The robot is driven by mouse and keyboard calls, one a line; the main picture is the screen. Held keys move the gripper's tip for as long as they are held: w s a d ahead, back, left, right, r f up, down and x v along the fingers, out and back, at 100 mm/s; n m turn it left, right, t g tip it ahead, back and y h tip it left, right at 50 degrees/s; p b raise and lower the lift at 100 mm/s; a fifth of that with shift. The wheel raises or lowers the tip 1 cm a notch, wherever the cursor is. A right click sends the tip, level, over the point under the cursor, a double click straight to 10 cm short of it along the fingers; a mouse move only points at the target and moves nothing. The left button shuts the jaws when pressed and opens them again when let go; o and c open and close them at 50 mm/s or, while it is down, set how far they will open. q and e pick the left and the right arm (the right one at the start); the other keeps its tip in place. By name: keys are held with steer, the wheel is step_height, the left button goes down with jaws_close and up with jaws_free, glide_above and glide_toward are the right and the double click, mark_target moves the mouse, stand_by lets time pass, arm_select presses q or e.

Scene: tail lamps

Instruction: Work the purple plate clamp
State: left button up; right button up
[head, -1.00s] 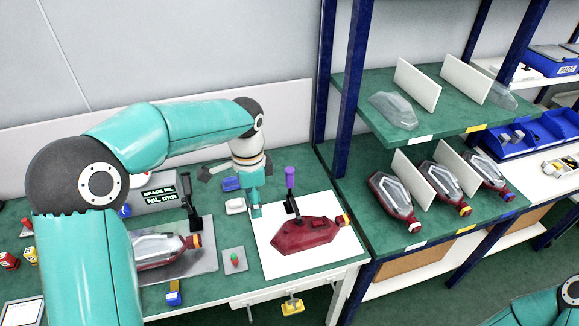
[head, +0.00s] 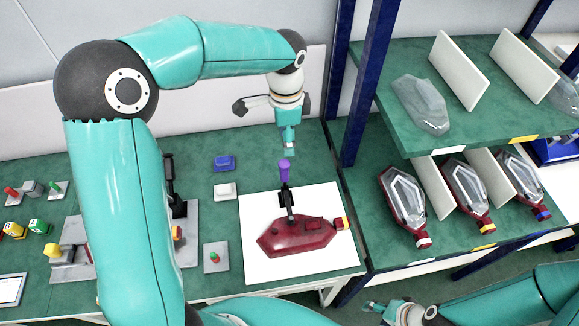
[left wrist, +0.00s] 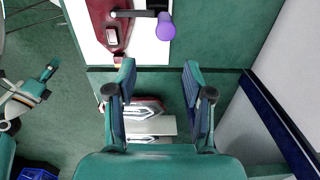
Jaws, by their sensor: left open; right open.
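The purple plate clamp (head: 284,172) has a purple handle on a black lever. It stands at the back of the white plate (head: 335,258), and its arm reaches over the dark red lamp housing (head: 296,236). The purple handle also shows at the top of the left wrist view (left wrist: 165,27). My left gripper (head: 289,151) points down, just above and behind the handle, apart from it. In the left wrist view its two fingers (left wrist: 160,85) are spread with nothing between them. My right gripper (head: 374,305) is low at the bottom, away from the bench, with its fingers small in view.
A green shelf (head: 395,262) with several red lamps stands to the right. Its blue post (head: 357,85) is near my left gripper. A blue block (head: 224,163), a white block (head: 224,191) and a grey pad (head: 215,257) lie left of the plate. My left arm hides another fixture.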

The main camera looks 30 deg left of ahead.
mark_target(285, 172)
arm_select(q)
steer(key=f, duration=0.2)
steer(key=a+f, duration=0.1)
steer(key=shift+s+f, duration=0.25)
steer(key=shift+s, duration=0.05)
steer(key=f+b, duration=0.1)
steer(key=w+f+b, duration=0.1)
steer(key=f, duration=0.1)
steer(key=f+b, duration=0.1)
steer(key=f, duration=0.1)
steer(key=shift+w+a+f, duration=0.1)
steer(key=shift+w+f, duration=0.1)
steer(key=shift+w, duration=0.1)
steer(key=f+b, duration=0.1)
steer(key=f, duration=0.1)
steer(key=f+b, duration=0.4)
steer(key=shift+s+f, duration=0.35)
arm_select(e)
step_height(285, 172, down, 8)
arm_select(q)
steer(key=shift+w, duration=0.1)
arm_select(e)
steer(key=shift+a+f, duration=0.1)
arm_select(q)
jaws_close()
